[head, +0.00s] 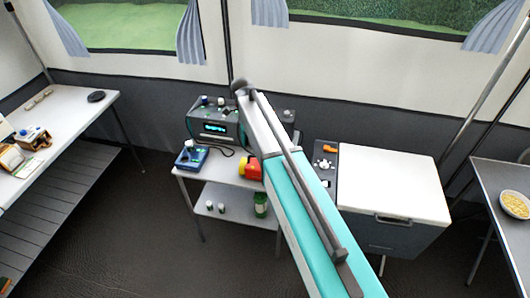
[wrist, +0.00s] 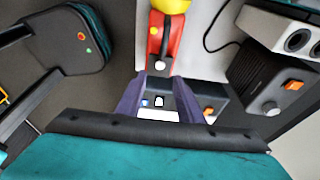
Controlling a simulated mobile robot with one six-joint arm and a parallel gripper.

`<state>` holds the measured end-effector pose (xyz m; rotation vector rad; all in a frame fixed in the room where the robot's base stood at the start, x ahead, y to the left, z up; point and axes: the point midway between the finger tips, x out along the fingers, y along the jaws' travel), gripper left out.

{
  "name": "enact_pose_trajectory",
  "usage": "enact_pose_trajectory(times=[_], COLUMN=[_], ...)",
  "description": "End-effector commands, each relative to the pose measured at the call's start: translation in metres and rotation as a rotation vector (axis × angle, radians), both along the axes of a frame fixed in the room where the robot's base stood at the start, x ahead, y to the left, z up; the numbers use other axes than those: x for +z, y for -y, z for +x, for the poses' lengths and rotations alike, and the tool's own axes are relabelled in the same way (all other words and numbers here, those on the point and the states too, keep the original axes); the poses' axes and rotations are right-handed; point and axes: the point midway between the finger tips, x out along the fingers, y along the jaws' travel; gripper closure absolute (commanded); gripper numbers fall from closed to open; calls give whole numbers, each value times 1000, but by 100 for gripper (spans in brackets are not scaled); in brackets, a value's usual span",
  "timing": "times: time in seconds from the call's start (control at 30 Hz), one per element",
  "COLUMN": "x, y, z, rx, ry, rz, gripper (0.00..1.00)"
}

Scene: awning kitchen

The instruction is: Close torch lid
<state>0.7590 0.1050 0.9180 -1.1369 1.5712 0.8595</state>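The torch, a red body with a yellow head (wrist: 166,30), lies on a light surface at the top of the wrist view. Its lower end is dark with a pale round spot. In the head view the red and yellow torch (head: 251,168) lies on the small table, partly hidden by my arm. My gripper (wrist: 159,77) shows two purple fingers spread apart, just below the torch's dark end, with nothing seen gripped. I cannot clearly tell the lid's position. My gripper is hidden behind my arm in the head view.
A radio (head: 214,128) stands at the back of the small table (head: 234,180), with a blue device (head: 191,158) in front. A white-topped cooler (head: 393,185) stands to the right. A green can (head: 261,205) sits on the lower shelf. A black cord lies near the radio.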

Motion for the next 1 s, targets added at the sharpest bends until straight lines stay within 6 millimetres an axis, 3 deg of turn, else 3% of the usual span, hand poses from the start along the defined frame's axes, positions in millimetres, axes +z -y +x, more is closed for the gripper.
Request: enact_pose_trajectory(times=[0.5, 1.0], x=[50, 54], y=[-14, -15], z=[5, 5], rx=[0, 0], ry=[0, 0], rz=[0, 0], gripper=[66, 66])
